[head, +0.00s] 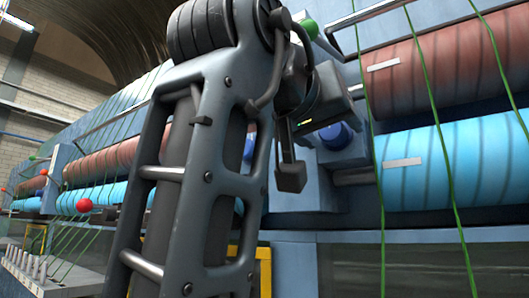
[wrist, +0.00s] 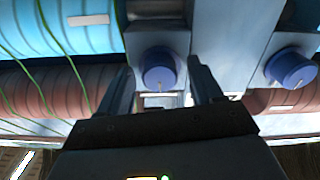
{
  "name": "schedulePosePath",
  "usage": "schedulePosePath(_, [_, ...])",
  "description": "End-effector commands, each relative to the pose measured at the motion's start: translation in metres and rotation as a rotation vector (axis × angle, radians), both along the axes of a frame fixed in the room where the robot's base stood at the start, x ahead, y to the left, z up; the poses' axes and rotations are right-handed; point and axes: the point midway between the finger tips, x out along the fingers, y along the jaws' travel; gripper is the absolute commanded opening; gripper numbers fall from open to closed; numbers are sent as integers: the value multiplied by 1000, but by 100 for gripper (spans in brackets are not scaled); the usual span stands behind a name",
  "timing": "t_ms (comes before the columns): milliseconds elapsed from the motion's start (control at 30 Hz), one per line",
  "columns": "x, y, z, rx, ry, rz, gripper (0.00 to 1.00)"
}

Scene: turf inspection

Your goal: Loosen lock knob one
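Two blue round knobs sit on the grey-blue machine housing. In the wrist view one blue knob (wrist: 159,68) lies in line with the gap between my fingertips, and a second blue knob (wrist: 290,67) is off to the right. I cannot tell which of them is lock knob one. My gripper (wrist: 160,84) is open, a finger on each side of the first knob in the picture; I see no contact, and the depth is unclear. In the head view a blue knob (head: 336,135) shows right of my gripper (head: 290,176), and my arm hides much of the housing.
Blue rollers (head: 438,165) and red-brown rollers (head: 445,70) with green strands run along the machine on both sides of the housing. Red balls (head: 84,205) and a rack of pegs (head: 35,268) are at left. A yellow frame (head: 264,270) stands below behind my arm.

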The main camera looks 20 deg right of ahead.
Motion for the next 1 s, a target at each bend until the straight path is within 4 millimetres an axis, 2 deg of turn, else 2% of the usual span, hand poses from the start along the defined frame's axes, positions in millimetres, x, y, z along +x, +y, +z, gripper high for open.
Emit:
schedulePosePath(67, [0,0,0,0,0,0,58])
schedulePosePath(567, [0,0,0,0,0,0,10])
schedulePosePath(1000, [0,0,-1,59,-82,0,9])
